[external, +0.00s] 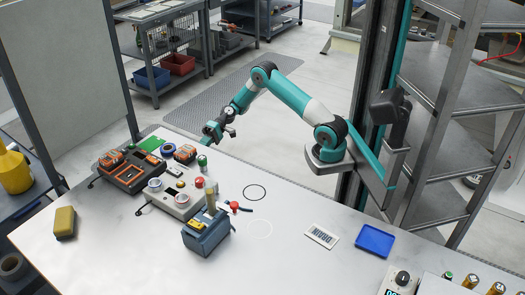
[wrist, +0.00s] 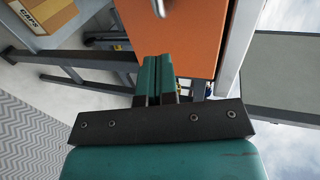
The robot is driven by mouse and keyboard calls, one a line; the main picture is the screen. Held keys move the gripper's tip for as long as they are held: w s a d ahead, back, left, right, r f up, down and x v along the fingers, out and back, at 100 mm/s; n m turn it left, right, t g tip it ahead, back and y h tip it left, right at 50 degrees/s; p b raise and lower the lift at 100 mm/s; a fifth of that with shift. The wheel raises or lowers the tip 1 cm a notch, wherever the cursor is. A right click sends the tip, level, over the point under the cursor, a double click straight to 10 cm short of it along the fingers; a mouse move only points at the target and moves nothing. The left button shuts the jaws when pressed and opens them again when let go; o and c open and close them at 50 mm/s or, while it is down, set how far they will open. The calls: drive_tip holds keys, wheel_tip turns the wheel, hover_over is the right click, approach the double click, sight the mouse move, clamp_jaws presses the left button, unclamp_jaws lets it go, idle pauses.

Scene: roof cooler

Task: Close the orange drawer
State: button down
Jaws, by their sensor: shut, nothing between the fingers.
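The orange drawer (wrist: 178,38) shows in the wrist view as a flat orange panel just beyond my fingers, with part of a shiny metal handle (wrist: 159,8) at the top edge. My gripper (wrist: 155,72) is shut and empty, its teal fingers together in front of the panel's lower part. I cannot tell whether the fingertips touch it, or how far the drawer stands out. In the external view my gripper (external: 212,133) is at the far edge of the table. I cannot make out the drawer there.
A white table (external: 290,205) holds a dark tray with orange items (external: 130,170), a blue-grey box (external: 207,235), a blue tray (external: 375,240) and a yellow block (external: 64,222). In the wrist view a cardboard box (wrist: 45,14) is at the upper left, and a pale frame borders the drawer's right side.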

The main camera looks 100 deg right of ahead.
drive_tip(key=x, duration=0.3)
drive_tip(key=r+x, duration=0.1)
drive_tip(key=x, duration=0.1)
drive_tip(key=shift+w+a, duration=0.15)
drive_tip(key=shift+w, duration=0.05)
drive_tip(key=shift+w+a, duration=1.55)
drive_tip(key=shift+a, duration=0.05)
drive_tip(key=shift+r, duration=0.1)
drive_tip(key=f+p+v, duration=0.1)
drive_tip(key=p+v, duration=0.1)
drive_tip(key=v, duration=1.2)
drive_tip(key=shift+s+d, duration=0.2)
drive_tip(key=shift+d, duration=0.05)
drive_tip(key=shift+f, duration=0.1)
